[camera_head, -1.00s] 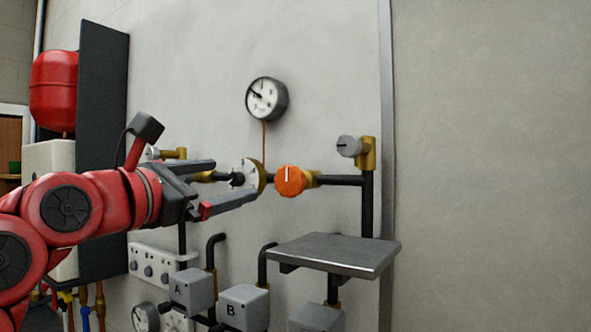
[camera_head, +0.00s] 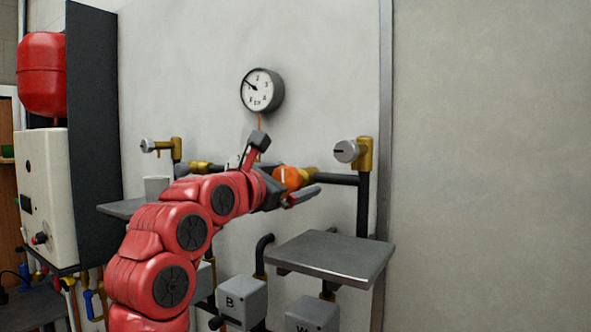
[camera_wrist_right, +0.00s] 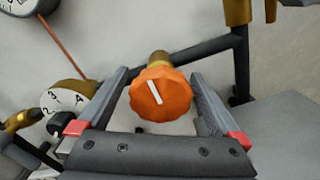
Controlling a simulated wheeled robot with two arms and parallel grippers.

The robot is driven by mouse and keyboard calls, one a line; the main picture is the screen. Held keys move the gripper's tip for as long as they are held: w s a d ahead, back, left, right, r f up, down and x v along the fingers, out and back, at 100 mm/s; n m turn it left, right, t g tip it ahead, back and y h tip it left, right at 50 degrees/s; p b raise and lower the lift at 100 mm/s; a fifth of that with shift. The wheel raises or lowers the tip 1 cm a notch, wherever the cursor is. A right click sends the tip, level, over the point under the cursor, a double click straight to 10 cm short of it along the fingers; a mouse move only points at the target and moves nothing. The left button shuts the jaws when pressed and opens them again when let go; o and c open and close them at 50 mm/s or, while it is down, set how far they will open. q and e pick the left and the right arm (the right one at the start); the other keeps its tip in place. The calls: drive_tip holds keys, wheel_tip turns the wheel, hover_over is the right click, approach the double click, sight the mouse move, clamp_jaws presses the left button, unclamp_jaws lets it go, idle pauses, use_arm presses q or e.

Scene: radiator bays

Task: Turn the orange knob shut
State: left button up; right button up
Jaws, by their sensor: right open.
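The orange knob (camera_head: 288,178) sits on a brass valve on the dark horizontal pipe, partly hidden by my right gripper in the head view. In the right wrist view the knob (camera_wrist_right: 160,94) shows whole, with a white mark slanting from upper left to lower right. My right gripper (camera_head: 305,192) is open at the knob. In the wrist view its two fingers (camera_wrist_right: 157,130) lie on either side of the knob, with a gap to each. I cannot tell how deep the knob is between them. My left gripper is not in view.
A grey shelf (camera_head: 330,256) juts out below and right of the knob. A grey-capped brass valve (camera_head: 347,151) stands to the right. A dial gauge (camera_head: 261,90) hangs above. A numbered white dial (camera_wrist_right: 62,101) is left of the knob. Grey boxes (camera_head: 243,300) sit below.

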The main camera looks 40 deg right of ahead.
drive_tip(key=shift+w+d, duration=0.2)
drive_tip(key=shift+d, duration=0.45)
drive_tip(key=c, duration=1.3)
